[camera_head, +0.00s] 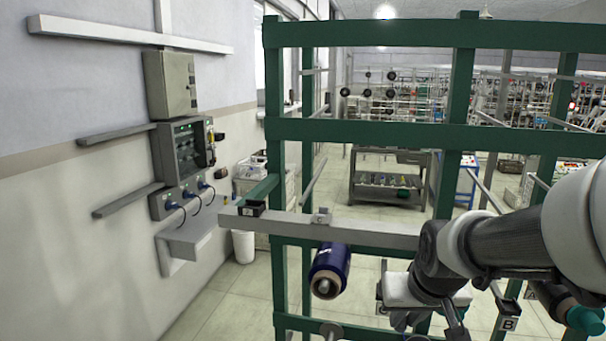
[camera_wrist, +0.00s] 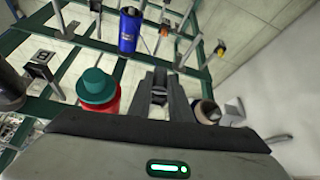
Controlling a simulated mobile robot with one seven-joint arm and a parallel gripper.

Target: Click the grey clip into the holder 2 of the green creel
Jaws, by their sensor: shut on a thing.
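The green creel (camera_head: 274,180) is a tall frame with a grey rail (camera_head: 350,233) across its front. My gripper (camera_wrist: 157,88) is shut in the wrist view, with a small grey piece between its fingers that looks like the grey clip (camera_wrist: 157,97); its outline is hard to make out. In the head view my gripper (camera_head: 408,318) is low, in front of the creel and partly hidden by my arm. I cannot read which holder is number 2.
A blue bobbin (camera_head: 330,268) hangs below the rail, left of my gripper; it also shows in the wrist view (camera_wrist: 129,32). A red bobbin with a teal cap (camera_wrist: 98,88) is close beside the fingers. A wall-mounted control box (camera_head: 183,150) stands left.

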